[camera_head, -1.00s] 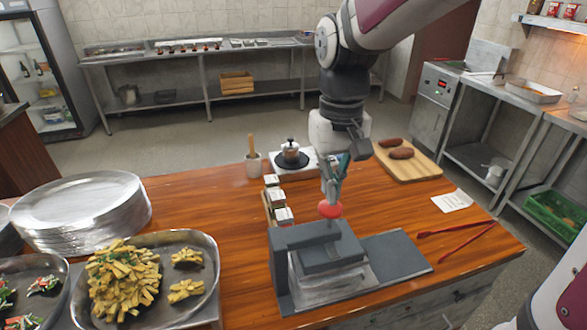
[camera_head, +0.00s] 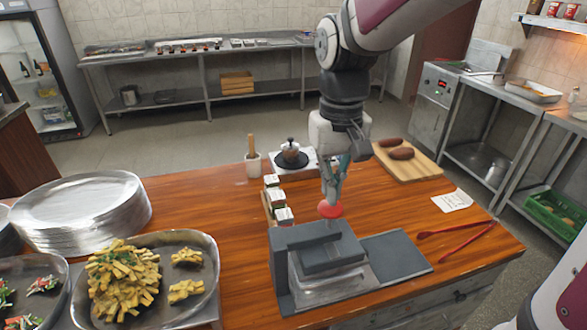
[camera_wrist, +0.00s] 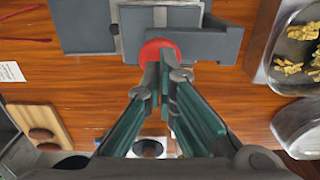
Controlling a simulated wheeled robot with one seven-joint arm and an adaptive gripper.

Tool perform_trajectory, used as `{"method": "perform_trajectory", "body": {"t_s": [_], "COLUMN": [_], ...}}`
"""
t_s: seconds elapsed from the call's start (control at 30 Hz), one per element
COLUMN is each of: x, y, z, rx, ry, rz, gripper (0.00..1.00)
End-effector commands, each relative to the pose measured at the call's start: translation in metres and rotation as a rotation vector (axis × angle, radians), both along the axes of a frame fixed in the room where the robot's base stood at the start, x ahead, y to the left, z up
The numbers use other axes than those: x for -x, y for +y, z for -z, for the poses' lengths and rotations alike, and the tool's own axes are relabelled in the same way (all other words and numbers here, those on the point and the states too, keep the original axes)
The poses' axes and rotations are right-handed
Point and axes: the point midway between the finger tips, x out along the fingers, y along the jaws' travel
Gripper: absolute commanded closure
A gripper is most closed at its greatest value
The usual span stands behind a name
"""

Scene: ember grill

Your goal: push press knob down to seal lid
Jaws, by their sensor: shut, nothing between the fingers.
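The red press knob (camera_head: 330,209) stands on top of the grey sealing press (camera_head: 318,250) on the wooden counter. A clear container (camera_head: 330,285) sits under the press plate. My gripper (camera_head: 331,198) is shut and empty, pointing down with its fingertips at the knob. In the wrist view the shut fingertips (camera_wrist: 161,62) lie over the red knob (camera_wrist: 157,46) and cover part of it; they look to be touching its top. The press frame also shows in the wrist view (camera_wrist: 205,42).
A grey slab (camera_head: 395,257) lies right of the press, with red tongs (camera_head: 465,236) beyond. Small boxes (camera_head: 277,205) stand just behind. A wooden board with sausages (camera_head: 410,160) is back right. Plates (camera_head: 80,215) and a fries tray (camera_head: 150,275) fill the left.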

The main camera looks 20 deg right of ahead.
Motion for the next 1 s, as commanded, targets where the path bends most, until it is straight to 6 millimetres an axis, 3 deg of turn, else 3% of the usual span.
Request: {"method": "perform_trajectory", "body": {"t_s": [1.0], "x": [0.000], "y": [0.000], "z": [0.029], "rx": [0.000], "ry": [0.001], "rz": [0.000], "gripper": [1.00]}}
